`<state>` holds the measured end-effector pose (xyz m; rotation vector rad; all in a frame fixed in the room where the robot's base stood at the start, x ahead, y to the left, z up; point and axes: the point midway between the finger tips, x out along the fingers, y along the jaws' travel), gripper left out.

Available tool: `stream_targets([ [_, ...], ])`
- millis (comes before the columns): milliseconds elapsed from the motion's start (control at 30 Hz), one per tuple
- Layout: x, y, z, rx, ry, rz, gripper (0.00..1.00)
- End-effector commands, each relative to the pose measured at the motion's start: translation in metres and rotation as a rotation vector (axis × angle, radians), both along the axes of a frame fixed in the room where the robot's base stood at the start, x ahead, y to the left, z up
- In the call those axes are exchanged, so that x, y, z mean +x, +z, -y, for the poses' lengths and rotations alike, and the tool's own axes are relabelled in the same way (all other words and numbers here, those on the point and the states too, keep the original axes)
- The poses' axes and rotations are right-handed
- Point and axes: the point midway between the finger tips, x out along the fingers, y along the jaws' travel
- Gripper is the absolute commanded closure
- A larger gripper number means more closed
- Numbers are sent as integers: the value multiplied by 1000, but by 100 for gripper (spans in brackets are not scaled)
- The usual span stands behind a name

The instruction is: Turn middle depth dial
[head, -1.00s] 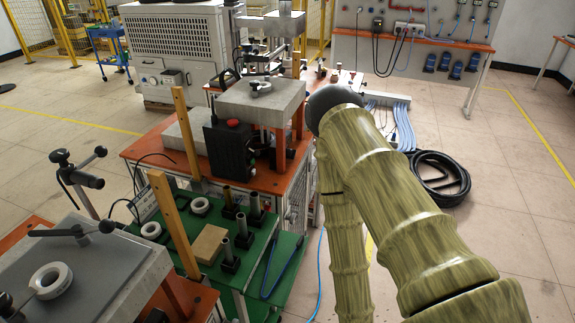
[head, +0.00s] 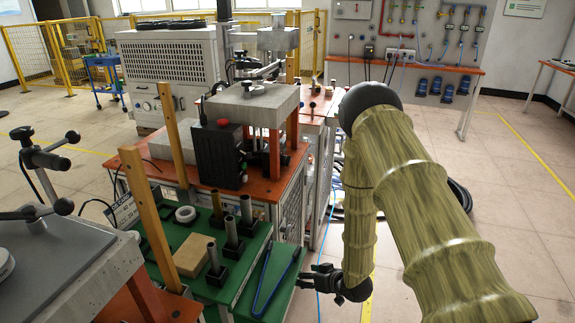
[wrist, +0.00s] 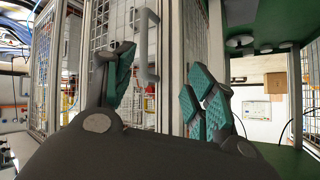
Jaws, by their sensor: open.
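A black control box (head: 218,155) with a red button on top stands on the orange-topped bench, left of the press. Small dial-like knobs (head: 243,165) show on its right side, too small to tell which is the middle depth dial. My gripper (head: 304,277) is low, right of the green table and below the box, well apart from it. In the wrist view my gripper (wrist: 160,75) is open and empty, its green-padded fingers spread in front of a mesh-walled cabinet. The box and the dials cannot be made out in the wrist view.
The cabinet (wrist: 105,20) has a handle (wrist: 146,45). Open floor (head: 500,190) lies to the right.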

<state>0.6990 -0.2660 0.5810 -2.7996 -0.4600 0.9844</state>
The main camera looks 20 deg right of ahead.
Motion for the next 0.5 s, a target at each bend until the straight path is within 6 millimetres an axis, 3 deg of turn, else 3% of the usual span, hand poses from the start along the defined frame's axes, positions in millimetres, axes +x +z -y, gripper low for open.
stream_targets([
  [33,38,30,10,25,33,97,44],
  [100,79,71,20,66,94,216,44],
  [200,123,130,34,114,191,359,44],
  [300,153,188,50,152,297,476,44],
  [400,170,240,65,180,405,562,44],
  [500,177,276,77,197,490,612,44],
])
